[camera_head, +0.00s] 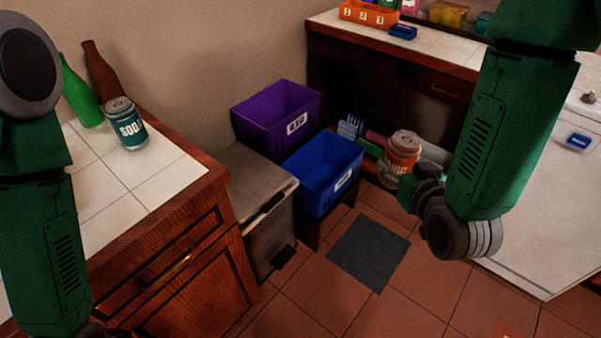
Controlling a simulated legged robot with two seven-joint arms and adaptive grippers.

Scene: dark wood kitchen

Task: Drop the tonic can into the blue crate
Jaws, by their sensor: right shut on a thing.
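The tonic can (401,152), orange with a silver top, is held upright in my right gripper (396,180). The gripper is shut on it, and my wrist hides part of the fingers and the can's lower right side. The can is in the air to the right of the blue crate (318,195) in the picture, apart from it. The blue crate has a white label and stands on a low dark stand; its inside looks empty as far as I see. My left arm comes in at the left edge; its gripper is out of view.
A purple crate (262,137) stands behind the blue one, and a grey bin (252,173) left of it. A teal soda can (127,128) and two bottles stand on the left counter (150,185). Small items lie behind the tonic can. A dark floor mat (369,252) lies in front.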

